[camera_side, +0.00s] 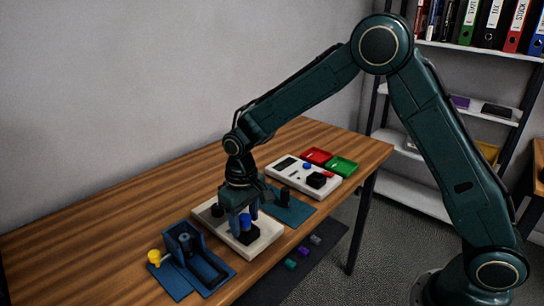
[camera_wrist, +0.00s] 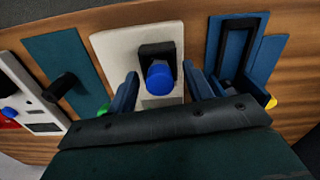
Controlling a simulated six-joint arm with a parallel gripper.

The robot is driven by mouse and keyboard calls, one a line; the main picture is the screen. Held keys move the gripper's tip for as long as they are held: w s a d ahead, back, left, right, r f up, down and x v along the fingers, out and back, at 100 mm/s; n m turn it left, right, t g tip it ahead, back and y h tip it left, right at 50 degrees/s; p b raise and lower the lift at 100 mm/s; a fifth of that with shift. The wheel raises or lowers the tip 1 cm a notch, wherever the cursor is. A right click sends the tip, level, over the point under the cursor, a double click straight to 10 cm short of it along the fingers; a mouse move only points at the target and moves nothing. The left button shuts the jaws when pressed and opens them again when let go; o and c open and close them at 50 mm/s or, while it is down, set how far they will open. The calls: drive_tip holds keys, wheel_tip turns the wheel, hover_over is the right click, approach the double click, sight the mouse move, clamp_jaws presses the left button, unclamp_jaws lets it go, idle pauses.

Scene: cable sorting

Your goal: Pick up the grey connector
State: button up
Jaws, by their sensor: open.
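The likely grey connector (camera_side: 316,239) is a small grey block on a dark mat (camera_side: 325,256) at the table's front side. A purple block (camera_side: 303,251) and a green block (camera_side: 290,264) lie in line with it. My gripper (camera_side: 241,213) is away from it, up and left in the side view, low over a cream board (camera_side: 265,240). In the wrist view my open gripper (camera_wrist: 162,92) has a blue round knob (camera_wrist: 160,77) on a black block between its fingers. I cannot tell whether they touch. No grey connector is identifiable in the wrist view.
A blue fixture (camera_side: 190,262) with a yellow knob (camera_side: 154,256) stands left of the board. A teal plate with a black post (camera_side: 285,195), a white panel (camera_side: 300,178), a red tray (camera_side: 316,156) and a green tray (camera_side: 343,166) stand right. The table's back left is clear.

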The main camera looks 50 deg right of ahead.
idle(0.4)
clamp_jaws()
drive_tip(key=shift+r, duration=0.15)
wheel_tip(320, 180, up, 20)
idle(0.8)
idle(0.6)
wheel_tip(320, 180, up, 5)
hover_over(245, 217)
idle(0.9)
drive_tip(key=shift+w+d+f, duration=0.1)
drive_tip(key=shift+f, duration=0.1)
